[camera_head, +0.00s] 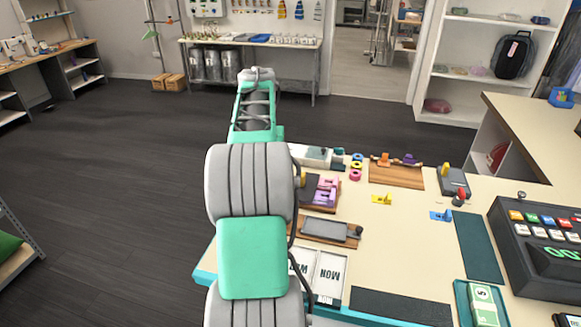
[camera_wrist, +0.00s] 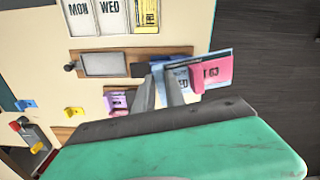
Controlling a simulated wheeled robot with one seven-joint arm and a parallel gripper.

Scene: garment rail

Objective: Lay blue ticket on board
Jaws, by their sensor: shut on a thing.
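In the wrist view my gripper (camera_wrist: 160,75) is shut at the edge of a light blue ticket (camera_wrist: 217,55), which extends to the right of the fingertips. A pink ticket (camera_wrist: 212,74) with dark print overlaps it on the camera side, hiding much of it; I cannot tell whether they touch. A yellow and white piece shows by the fingers. A wooden board with a grey plate (camera_wrist: 105,64) lies left of the fingertips; it also shows in the head view (camera_head: 325,230). My gripper is hidden behind my arm in the head view.
Day cards (camera_head: 328,275) lie in front of the board. Purple pieces (camera_head: 326,191) sit on another wooden board behind it. Yellow (camera_head: 381,199) and blue (camera_head: 440,215) clips stand on the counter. A dark register (camera_head: 545,245) is at the right.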

